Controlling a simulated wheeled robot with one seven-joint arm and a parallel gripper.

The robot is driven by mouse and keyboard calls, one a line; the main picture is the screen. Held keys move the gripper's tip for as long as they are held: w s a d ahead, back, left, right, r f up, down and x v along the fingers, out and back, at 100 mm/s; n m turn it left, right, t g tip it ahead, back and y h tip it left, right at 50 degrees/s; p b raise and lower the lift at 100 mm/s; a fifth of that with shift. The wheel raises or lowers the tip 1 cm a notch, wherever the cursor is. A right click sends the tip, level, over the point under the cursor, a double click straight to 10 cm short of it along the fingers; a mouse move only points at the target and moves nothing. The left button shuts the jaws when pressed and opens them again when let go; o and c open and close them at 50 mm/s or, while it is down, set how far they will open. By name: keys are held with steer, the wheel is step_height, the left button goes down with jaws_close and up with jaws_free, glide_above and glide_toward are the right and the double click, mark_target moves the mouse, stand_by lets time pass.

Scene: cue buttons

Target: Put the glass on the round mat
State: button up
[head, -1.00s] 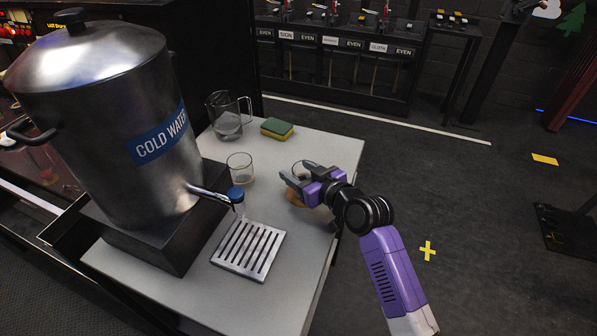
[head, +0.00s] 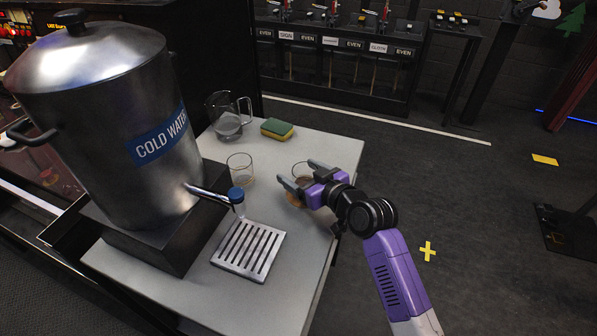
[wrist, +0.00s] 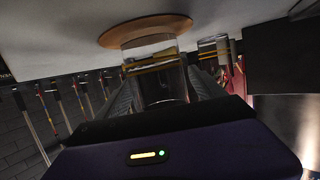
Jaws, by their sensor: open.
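The clear glass (wrist: 160,75) stands on the round tan mat (wrist: 148,30), its base appearing to touch the mat in the upside-down wrist view. My gripper (head: 297,171) is open, with one finger on each side of the glass. In the head view only the glass's rim (head: 302,167) shows behind the fingers, and part of the mat (head: 296,203) shows below them.
A second glass (head: 240,168) stands left of my gripper on the white table (head: 290,240). A glass jug (head: 228,122) and sponge (head: 277,128) are behind. The water urn (head: 100,130), its tap (head: 236,195) and drip grate (head: 249,249) are left and in front.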

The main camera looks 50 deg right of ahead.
steer(key=v, duration=1.1)
steer(key=shift+b, duration=0.35)
steer(key=shift+s+a+f, duration=0.25)
steer(key=shift+s, duration=0.05)
steer(key=s+a+f, duration=0.2)
steer(key=s+a, duration=0.1)
steer(key=s+a+f, duration=0.1)
steer(key=s+a, duration=0.1)
steer(key=shift+a+f, duration=0.15)
steer(key=shift+f, duration=0.1)
steer(key=s+a+r+n+y, duration=0.1)
steer(key=s+a, duration=0.6)
steer(key=s, duration=0.1)
steer(key=s+a+r+n+y, duration=0.1)
steer(key=s+a+r+y, duration=0.1)
steer(key=s+a, duration=0.6)
steer(key=shift+s+a+r+n+t+y, duration=0.3)
steer(key=shift+s+n, duration=0.1)
steer(key=shift+s, duration=0.1)
